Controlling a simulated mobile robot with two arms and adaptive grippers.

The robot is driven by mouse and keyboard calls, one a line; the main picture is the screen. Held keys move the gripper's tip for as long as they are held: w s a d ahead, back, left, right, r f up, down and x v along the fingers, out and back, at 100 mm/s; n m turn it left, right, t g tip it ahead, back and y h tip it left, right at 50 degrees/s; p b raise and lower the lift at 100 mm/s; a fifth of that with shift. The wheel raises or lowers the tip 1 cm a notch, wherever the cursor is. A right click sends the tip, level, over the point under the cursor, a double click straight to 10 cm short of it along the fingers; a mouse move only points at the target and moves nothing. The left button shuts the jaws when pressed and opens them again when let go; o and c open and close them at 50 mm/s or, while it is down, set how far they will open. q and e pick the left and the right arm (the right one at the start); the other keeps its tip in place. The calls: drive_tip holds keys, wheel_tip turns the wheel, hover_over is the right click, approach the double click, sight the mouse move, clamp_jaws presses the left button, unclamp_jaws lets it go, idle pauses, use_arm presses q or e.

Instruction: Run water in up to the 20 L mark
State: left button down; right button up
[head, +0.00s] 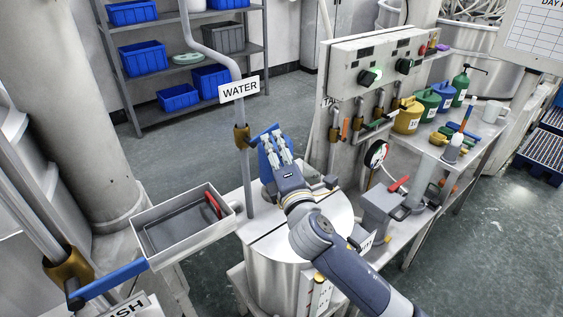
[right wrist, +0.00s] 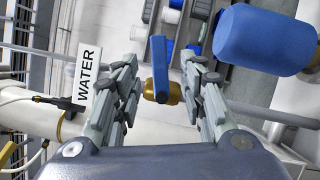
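The water pipe carries a WATER sign (head: 239,89) and a brass valve (head: 242,139) with a blue lever. My right gripper (head: 270,142) is at this lever. In the right wrist view the gripper (right wrist: 166,95) is open, with the blue lever (right wrist: 159,62) and brass valve (right wrist: 174,91) seen between its fingers and a gap on each side. Whether a finger touches the lever I cannot tell. The steel tank (head: 262,275) stands below, partly hidden by my right arm. A narrow marked gauge (head: 321,294) shows on its front; its marks are too small to read. My left gripper is out of view.
A grey tray (head: 165,250) holding a red-handled tool is left of the tank. Another valve lever (head: 115,279), blue, is at lower left. A control panel (head: 375,70) and a bench with several coloured cans (head: 407,115) stand to the right.

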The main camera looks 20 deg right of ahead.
drive_tip(key=s, duration=0.5)
drive_tip(key=shift+f, duration=0.25)
idle(6.0)
